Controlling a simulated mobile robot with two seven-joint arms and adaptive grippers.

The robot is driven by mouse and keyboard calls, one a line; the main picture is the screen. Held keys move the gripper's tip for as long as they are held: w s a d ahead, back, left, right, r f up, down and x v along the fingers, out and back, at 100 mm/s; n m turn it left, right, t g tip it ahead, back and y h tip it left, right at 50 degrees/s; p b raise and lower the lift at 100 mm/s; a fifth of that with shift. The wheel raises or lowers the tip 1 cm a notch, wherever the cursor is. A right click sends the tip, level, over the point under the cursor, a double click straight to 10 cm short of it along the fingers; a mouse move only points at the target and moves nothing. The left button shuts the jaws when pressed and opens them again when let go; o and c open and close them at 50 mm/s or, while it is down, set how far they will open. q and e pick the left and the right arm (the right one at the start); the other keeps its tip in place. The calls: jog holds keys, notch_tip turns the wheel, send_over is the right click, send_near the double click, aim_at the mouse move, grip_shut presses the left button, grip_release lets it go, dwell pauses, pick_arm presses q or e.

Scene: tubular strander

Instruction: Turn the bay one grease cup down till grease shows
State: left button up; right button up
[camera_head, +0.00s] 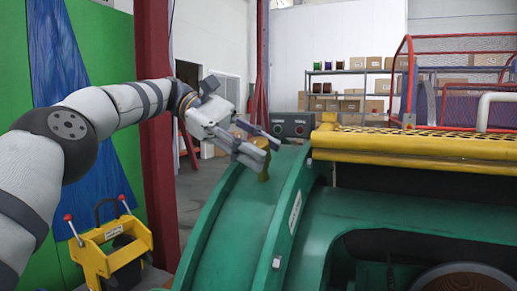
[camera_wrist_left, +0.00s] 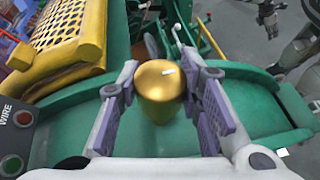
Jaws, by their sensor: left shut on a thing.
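In the left wrist view the cup (camera_wrist_left: 158,88) is a rounded golden dome with a small pale mark on top, between the two finger pads. My left gripper (camera_head: 258,150) reaches in from the left and is shut on the cup; it also shows in the left wrist view (camera_wrist_left: 162,108). The cup's base is hidden, and I see no grease.
A yellow perforated guard (camera_head: 410,142) sits right of the cup, with a red mesh cage (camera_head: 460,88) behind. A grey control box (camera_head: 292,125) stands beyond the housing. A red column (camera_head: 155,190) and a yellow cart (camera_head: 112,245) are at left.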

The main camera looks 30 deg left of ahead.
pick_arm(q)
jog(key=shift+f, duration=0.25)
jog(key=o, duration=1.2)
jog(key=shift+d, duration=0.15)
jog(key=shift+r, duration=0.1)
jog(key=shift+r, duration=0.15)
